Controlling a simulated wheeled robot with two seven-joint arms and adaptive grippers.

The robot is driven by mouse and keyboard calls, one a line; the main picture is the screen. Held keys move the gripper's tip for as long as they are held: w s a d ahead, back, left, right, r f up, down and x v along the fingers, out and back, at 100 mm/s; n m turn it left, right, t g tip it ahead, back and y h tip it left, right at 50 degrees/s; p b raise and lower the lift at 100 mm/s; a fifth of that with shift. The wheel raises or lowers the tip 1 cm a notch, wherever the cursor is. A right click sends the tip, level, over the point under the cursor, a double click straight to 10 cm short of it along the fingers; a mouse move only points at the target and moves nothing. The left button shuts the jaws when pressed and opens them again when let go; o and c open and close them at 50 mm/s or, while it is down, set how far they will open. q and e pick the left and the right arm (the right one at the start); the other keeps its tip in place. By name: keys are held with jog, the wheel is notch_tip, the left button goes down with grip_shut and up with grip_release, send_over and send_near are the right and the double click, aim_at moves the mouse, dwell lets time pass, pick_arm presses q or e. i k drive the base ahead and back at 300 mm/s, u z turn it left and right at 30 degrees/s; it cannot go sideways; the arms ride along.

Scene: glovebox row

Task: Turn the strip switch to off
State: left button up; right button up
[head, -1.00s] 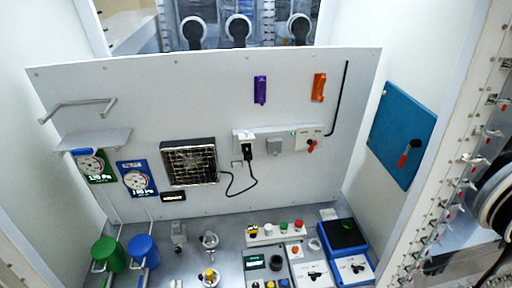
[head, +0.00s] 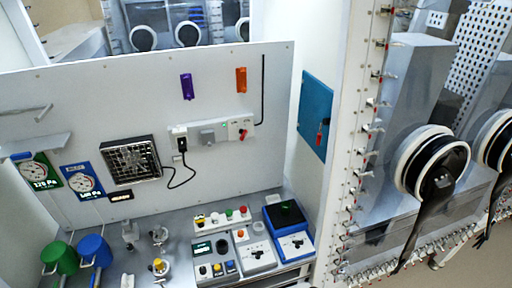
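The power strip (head: 215,133) is a white bar fixed to the grey back panel. Its switch, a small red handle (head: 243,134), sits at the strip's right end beside a small green light (head: 225,125). A black plug (head: 181,144) with a cable is in the strip's left end. The handle is too small to read which position it is in. Neither of my grippers shows in the head view.
A blue panel (head: 315,115) with a red handle is on the right wall. Glove ports (head: 432,165) stand further right.

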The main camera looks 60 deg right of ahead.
aim_at(245, 132)
jog(key=k, duration=0.15)
jog(key=z, duration=1.15)
